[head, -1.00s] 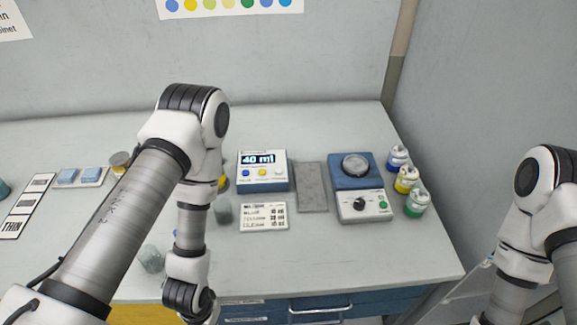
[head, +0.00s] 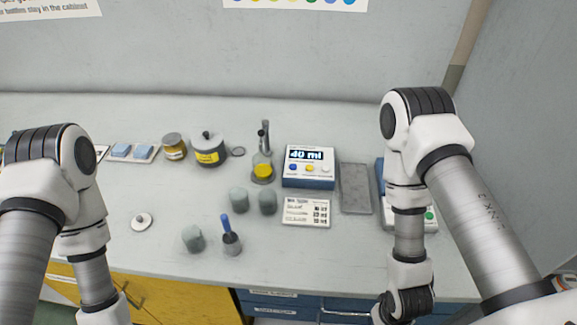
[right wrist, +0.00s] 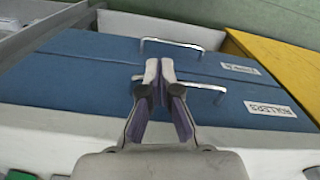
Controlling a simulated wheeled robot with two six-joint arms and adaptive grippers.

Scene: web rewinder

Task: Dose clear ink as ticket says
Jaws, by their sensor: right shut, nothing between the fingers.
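The dispenser (head: 309,181) shows 40 ml on its display (head: 305,154), with blue, yellow and white buttons below. A printed ticket card (head: 306,213) lies in front of it; its lines are too small to read. Several grey-green cups (head: 238,200) stand on the bench. My right gripper (right wrist: 160,72) shows in the right wrist view, shut and empty, in front of the blue drawers. My left arm reaches the bottom edge of the head view; its gripper is out of frame.
A grey pad (head: 355,190) lies right of the dispenser. My right arm hides most of the blue-and-white device (head: 431,227). Blue drawers (right wrist: 90,80) have metal handles.

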